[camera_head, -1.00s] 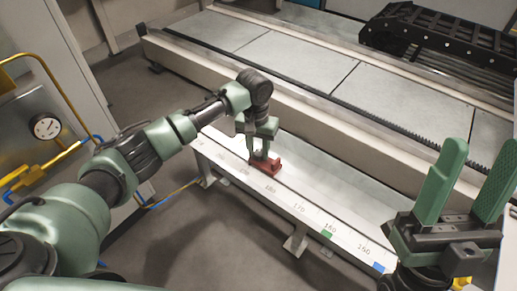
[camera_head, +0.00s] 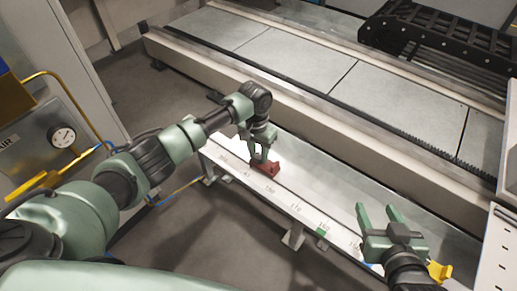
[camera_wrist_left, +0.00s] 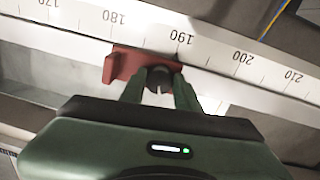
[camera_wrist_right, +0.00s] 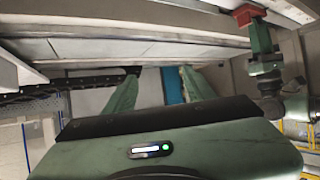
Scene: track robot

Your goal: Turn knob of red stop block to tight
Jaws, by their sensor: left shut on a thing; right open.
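The red stop block (camera_head: 265,168) sits on the white numbered scale rail (camera_head: 285,196) near the middle of the head view. In the left wrist view the block (camera_wrist_left: 118,66) lies beside the scale, close to the 190 mark. My left gripper (camera_head: 260,158) is at the block, its fingers shut on the dark round knob (camera_wrist_left: 159,80). The fingers cover the knob's sides. The red block also shows at the top of the right wrist view (camera_wrist_right: 248,14). My right gripper (camera_head: 381,212) is open and empty, to the right of the block and near the rail's right part.
A long machine bed with a toothed rack (camera_head: 400,130) runs behind the rail. A black cable chain (camera_head: 430,38) lies at the back right. A green marker (camera_head: 322,231) sits on the scale. A gauge panel (camera_head: 62,136) with yellow pipes stands at the left.

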